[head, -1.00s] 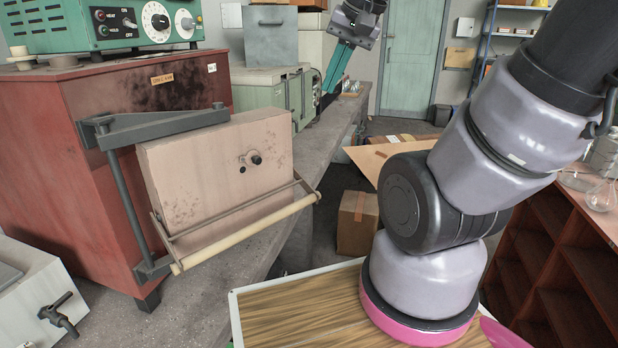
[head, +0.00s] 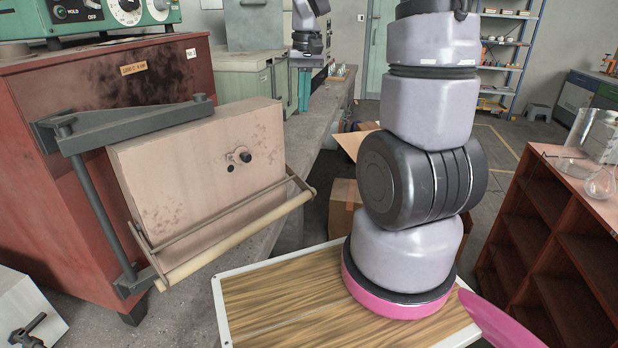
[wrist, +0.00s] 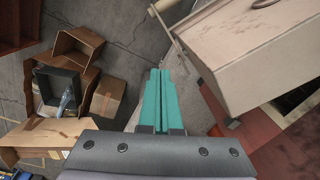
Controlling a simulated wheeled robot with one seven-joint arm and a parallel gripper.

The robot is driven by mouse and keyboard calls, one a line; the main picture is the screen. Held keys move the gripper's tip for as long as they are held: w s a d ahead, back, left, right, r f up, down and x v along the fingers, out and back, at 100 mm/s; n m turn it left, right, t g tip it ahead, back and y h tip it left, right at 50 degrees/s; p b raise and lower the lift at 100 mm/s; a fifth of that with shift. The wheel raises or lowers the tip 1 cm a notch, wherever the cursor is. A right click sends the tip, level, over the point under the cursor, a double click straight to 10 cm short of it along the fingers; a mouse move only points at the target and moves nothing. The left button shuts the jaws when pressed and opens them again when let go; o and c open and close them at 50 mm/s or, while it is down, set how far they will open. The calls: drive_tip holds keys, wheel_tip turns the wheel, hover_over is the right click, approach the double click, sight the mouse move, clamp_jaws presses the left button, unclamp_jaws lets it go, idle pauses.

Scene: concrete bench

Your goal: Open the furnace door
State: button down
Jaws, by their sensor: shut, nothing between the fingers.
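The red furnace (head: 85,95) stands on the bench at the left. Its thick pale door (head: 200,165) hangs from a dark bracket and stands out at an angle from the furnace front. A cream bar handle (head: 235,235) runs along the door's lower front. In the wrist view the door (wrist: 250,45) fills the upper right, with part of the handle frame (wrist: 172,35) beside it. A dark gap with a pale edge shows at the right between door and furnace. My gripper (head: 303,90), with teal fingers, is beyond the door. In the wrist view (wrist: 160,75) its fingers are together and empty.
A red-brown shelf unit (head: 550,215) stands at the right. Cardboard boxes (head: 342,205) lie on the floor behind my arm; several also show in the wrist view (wrist: 80,50). A grey-green cabinet (head: 245,85) stands on the bench behind the furnace. A small white unit is at the lower left.

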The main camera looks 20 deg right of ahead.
drive_tip(key=w+d+f+g, duration=0.2)
drive_tip(key=w+f+g, duration=0.1)
drive_tip(key=f, duration=0.9)
drive_tip(key=s+a+f, duration=0.1)
drive_tip(key=s+f, duration=0.5)
drive_tip(key=f, duration=0.3)
drive_tip(key=shift+n, duration=0.4)
drive_tip(key=shift+f, duration=0.1)
